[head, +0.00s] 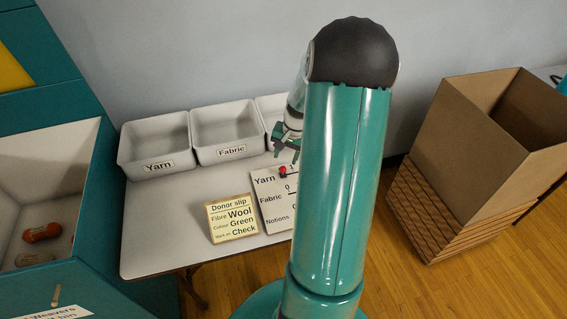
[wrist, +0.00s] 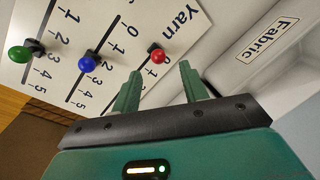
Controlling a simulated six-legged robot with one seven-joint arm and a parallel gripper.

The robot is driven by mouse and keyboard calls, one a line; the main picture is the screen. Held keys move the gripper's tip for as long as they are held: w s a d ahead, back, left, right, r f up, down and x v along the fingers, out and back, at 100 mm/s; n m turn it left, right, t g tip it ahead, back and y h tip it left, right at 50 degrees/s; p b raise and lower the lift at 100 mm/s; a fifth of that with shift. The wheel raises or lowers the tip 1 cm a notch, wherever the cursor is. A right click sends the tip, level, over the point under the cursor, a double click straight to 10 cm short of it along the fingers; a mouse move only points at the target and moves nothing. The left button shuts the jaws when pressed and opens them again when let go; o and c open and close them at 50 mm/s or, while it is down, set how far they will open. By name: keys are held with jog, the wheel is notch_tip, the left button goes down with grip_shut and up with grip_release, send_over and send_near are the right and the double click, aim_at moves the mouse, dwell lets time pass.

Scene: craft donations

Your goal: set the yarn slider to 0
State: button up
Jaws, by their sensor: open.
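The slider board (head: 272,205) lies on the white table with rows for Yarn, Fabric and Notions. The yarn slider's red knob (head: 283,171) sits near the low-number end of its slot; it also shows in the wrist view (wrist: 157,55). A 0 and a 1 are printed close by, but I cannot tell its exact mark. My gripper (head: 287,153) is open above the board's far edge. In the wrist view, the red knob appears just beyond the gap between my fingertips (wrist: 158,78), not visibly touched. My arm hides the board's right part in the head view.
The blue knob (wrist: 86,64) and green knob (wrist: 20,54) sit on neighbouring rows. A donor slip (head: 232,219) stands left of the board. White Yarn (head: 157,140) and Fabric (head: 227,118) bins line the table's back. A box (head: 480,145) stands at right.

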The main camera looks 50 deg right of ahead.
notch_tip(320, 180, up, 8)
jog(key=s, duration=0.1)
jog(key=shift+s+d+f, duration=0.15)
jog(key=shift+d+f, duration=0.05)
jog(key=shift+d, duration=0.1)
jog(key=shift+a, duration=0.1)
jog(key=a+r+n+t+h, duration=0.1)
jog(key=a+r+n, duration=0.2)
jog(key=a+r, duration=0.5)
jog(key=a+r+n+h, duration=0.1)
jog(key=a+r+n, duration=0.25)
jog(key=a, duration=0.85)
jog(key=s+a+r+n+t, duration=0.1)
jog(key=s+a+n, duration=0.1)
jog(key=a, duration=0.3)
jog(key=s+a+r+n, duration=0.2)
jog(key=s+a, duration=0.2)
jog(key=a, duration=0.1)
jog(key=s+a+r+n+t+y, duration=0.1)
jog(key=s+a+r+n, duration=0.1)
jog(key=a, duration=0.3)
jog(key=shift+s+t, duration=0.3)
jog(key=shift+s, duration=0.35)
jog(key=shift+a+r, duration=0.1)
jog(key=shift+c, duration=0.8)
